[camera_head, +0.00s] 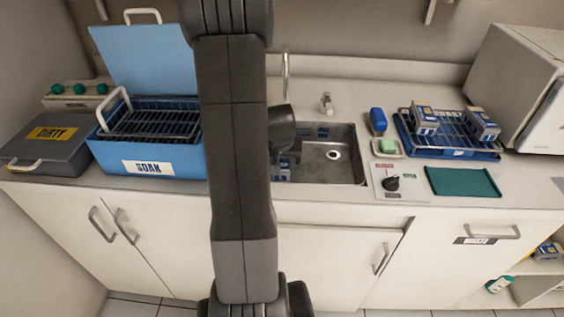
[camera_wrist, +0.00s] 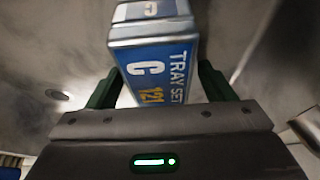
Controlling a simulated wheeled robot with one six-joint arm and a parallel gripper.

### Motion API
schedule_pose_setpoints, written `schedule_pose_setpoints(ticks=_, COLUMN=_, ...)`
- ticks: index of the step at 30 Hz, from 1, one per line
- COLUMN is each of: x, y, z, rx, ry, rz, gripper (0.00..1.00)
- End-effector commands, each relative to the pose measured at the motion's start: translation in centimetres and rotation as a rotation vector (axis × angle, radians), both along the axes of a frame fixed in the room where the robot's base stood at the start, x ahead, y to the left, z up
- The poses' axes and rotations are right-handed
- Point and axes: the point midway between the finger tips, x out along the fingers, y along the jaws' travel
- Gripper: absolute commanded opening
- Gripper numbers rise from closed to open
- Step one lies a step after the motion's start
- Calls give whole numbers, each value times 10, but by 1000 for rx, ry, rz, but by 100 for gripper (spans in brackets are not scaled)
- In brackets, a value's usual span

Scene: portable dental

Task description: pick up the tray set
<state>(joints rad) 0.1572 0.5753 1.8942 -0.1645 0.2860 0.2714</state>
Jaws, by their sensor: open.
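A tray set (camera_wrist: 160,70), a blue and silver box labelled "TRAY SET C 121", is in the wrist view between the two green fingers of my gripper (camera_wrist: 158,84). The fingers are open, one on each side of its near end; I cannot tell whether they touch it. Grey metal of the sink surrounds it. Two more tray sets, one on the left (camera_head: 424,118) and one on the right (camera_head: 483,123), stand on a blue rack (camera_head: 450,152).
A blue SOAK tub (camera_head: 185,160) with an open lid and wire basket stands left of my arm, beside a grey DIRTY box (camera_head: 45,150). The faucet (camera_head: 286,75) rises behind the sink. A green mat (camera_head: 462,182) lies at right, before a white appliance (camera_head: 515,85).

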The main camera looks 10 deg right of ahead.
Motion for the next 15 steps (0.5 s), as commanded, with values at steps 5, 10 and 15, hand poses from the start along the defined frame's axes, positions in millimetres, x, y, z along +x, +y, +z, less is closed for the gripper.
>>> schedule_pose_setpoints(ticks=5, x=0, y=0, z=0, rx=0, ry=0, rz=0, gripper=64)
schedule_pose_setpoints(ticks=10, x=0, y=0, z=0, rx=0, ry=0, rz=0, gripper=30)
schedule_pose_setpoints(ticks=15, x=0, y=0, z=1, rx=0, ry=-1, rz=0, gripper=15)
